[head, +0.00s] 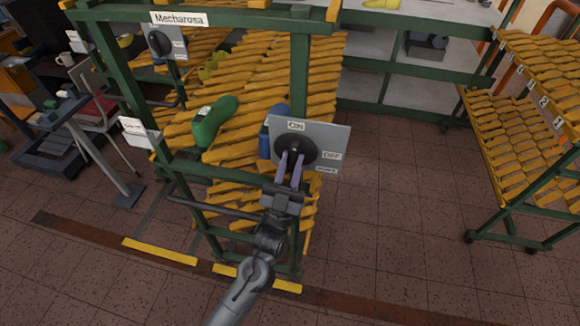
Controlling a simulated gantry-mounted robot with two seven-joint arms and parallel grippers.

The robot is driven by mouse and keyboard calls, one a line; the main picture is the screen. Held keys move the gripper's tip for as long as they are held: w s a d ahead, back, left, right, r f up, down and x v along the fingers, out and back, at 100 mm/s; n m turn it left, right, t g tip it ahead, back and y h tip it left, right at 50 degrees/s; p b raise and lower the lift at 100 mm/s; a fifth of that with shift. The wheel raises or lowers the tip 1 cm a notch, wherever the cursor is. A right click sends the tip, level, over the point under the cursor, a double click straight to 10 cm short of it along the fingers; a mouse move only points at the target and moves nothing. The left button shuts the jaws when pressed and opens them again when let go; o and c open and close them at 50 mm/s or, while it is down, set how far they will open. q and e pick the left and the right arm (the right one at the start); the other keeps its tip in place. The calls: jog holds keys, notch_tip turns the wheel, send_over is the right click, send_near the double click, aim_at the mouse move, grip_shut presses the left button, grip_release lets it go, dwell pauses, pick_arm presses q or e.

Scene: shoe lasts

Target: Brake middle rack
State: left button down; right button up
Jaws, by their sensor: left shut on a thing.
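The middle rack (300,75) has a green frame and sloping yellow slats. A grey switch panel (335,135) is on its front right post, with a round black knob (308,148). A label reading ON is above the knob and one reading OFF is to its right; a smaller label below is too small to read surely. My left gripper (290,165) reaches up from the bottom and is shut on the knob, its fingers covering part of it. The knob's exact pointing is hard to tell. My right gripper is not in view.
A green shoe last (213,120) and a blue one (264,142), partly behind the panel, lie on the slats. A second panel (165,42) is at the upper left. Another slatted rack (530,120) stands at right. The tiled floor between (400,200) is clear.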

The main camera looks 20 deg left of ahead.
pick_arm(q)
jog(key=n+y, duration=0.2)
jog(key=n, duration=0.1)
jog(key=shift+d+f+y, duration=0.1)
jog(key=shift+y, duration=0.3)
jog(key=shift+n+y, duration=0.4)
jog(key=c, duration=1)
grip_release()
jog(key=shift+b+v, duration=0.6)
jog(key=shift+v, duration=4.75)
jog(key=shift+s, duration=0.2)
